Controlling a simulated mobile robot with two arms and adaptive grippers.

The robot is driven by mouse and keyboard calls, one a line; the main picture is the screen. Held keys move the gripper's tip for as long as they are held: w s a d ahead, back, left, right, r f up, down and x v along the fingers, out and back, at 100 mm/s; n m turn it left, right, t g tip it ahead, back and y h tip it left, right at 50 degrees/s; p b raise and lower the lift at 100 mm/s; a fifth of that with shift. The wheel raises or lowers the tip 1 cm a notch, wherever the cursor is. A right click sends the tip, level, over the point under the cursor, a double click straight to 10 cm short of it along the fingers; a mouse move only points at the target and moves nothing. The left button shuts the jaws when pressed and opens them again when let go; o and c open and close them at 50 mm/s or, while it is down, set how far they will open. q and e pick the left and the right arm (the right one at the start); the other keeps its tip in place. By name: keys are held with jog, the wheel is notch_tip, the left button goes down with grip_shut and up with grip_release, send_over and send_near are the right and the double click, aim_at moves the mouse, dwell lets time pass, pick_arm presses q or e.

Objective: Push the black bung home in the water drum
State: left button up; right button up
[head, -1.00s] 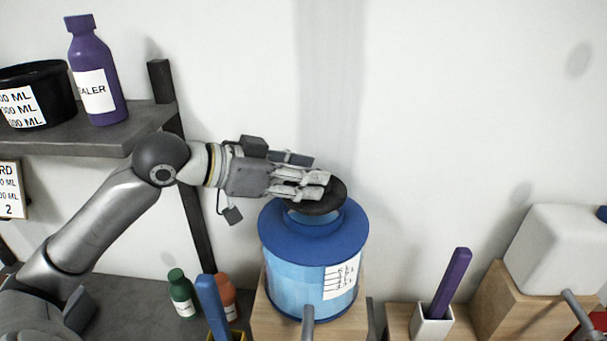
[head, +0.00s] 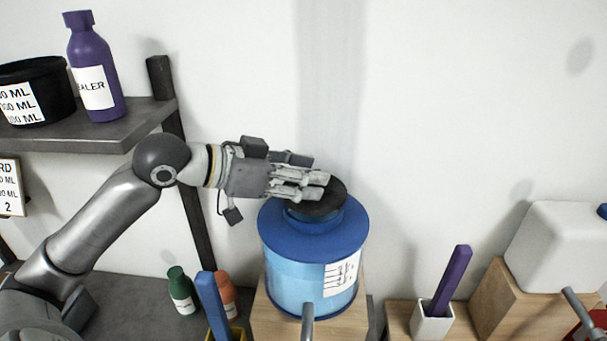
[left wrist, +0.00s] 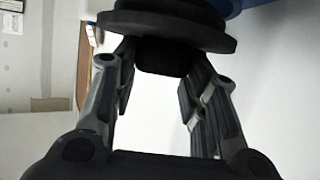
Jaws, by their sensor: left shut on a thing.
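The blue water drum (head: 312,250) stands upright with a white label on its front. The black bung (head: 335,199) is a wide dark disc over the drum's mouth, low at the neck. The gripper and the disc hide most of the mouth, so I cannot tell how deep the bung sits. My left gripper (head: 322,187) is above the bung and shut on it. In the left wrist view, the fingers of the left gripper (left wrist: 163,65) are on either side of the bung's knob, under the broad disc of the bung (left wrist: 170,28). My right gripper is not in view.
The drum stands on a wooden block (head: 262,318). A green bottle (head: 181,291), an orange bottle (head: 226,293) and a blue upright bar (head: 210,300) are to its left. A white cup (head: 431,322) with a purple bar is to its right. A grey shelf (head: 80,135) is at upper left.

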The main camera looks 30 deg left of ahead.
pick_arm(q)
jog(key=shift+f+b, duration=0.9)
jog(key=shift+f, duration=0.35)
jog(key=o, duration=1)
jog(key=shift+o, duration=0.9)
jog(key=shift+s, duration=0.15)
jog(key=v, duration=1.1)
jog(key=shift+s+a+r, duration=0.15)
jog(key=shift+s+a, duration=0.1)
